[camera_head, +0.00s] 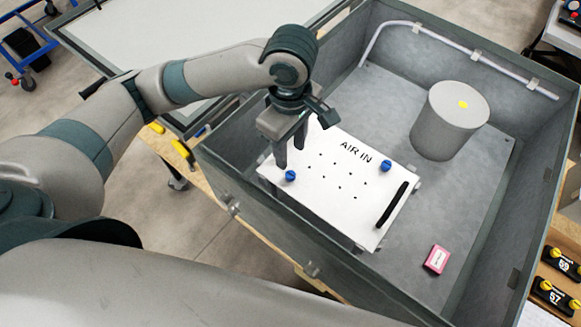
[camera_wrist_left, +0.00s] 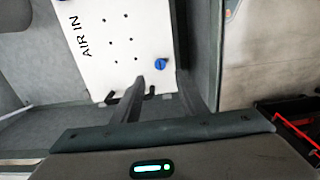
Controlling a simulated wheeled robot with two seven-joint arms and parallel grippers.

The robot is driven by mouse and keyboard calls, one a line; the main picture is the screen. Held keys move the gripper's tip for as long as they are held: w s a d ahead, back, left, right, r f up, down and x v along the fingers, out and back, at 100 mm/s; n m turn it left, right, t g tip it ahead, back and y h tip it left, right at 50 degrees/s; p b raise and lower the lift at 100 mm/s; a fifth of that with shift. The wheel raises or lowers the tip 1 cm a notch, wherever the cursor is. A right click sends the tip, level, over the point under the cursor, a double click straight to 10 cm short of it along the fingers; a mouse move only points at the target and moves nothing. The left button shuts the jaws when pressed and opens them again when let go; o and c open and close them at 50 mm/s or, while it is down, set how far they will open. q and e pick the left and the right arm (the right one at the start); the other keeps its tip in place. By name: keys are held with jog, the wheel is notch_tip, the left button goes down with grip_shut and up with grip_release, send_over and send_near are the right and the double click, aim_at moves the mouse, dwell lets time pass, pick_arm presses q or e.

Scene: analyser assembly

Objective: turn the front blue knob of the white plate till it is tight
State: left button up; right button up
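The white plate (camera_head: 335,200) lies in the grey box, marked "AIR IN" and dotted with small dark holes. It also shows in the wrist view (camera_wrist_left: 115,35). It has a blue knob (camera_head: 290,176) at its near left edge and another blue knob (camera_head: 385,166) on its far right side. My left gripper (camera_head: 290,156) points down just above the near left knob, fingers apart and empty. In the left wrist view, a blue knob (camera_wrist_left: 160,64) shows just beyond the gap between the fingertips (camera_wrist_left: 161,84), apart from them. My right gripper is not in view.
A black handle (camera_head: 393,205) stands on the plate's right side. A grey cylinder (camera_head: 450,120) with a yellow spot stands at the back, and a pink box (camera_head: 436,260) lies to the right. The box's grey wall (camera_head: 300,235) rises close to the plate. A pipe (camera_head: 455,52) runs along the back wall.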

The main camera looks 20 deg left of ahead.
aim_at(290, 174)
pick_arm(q)
notch_tip(290, 174, down, 9)
jog(key=shift+f+p, duration=0.1)
jog(key=shift+p, duration=0.6)
grip_shut()
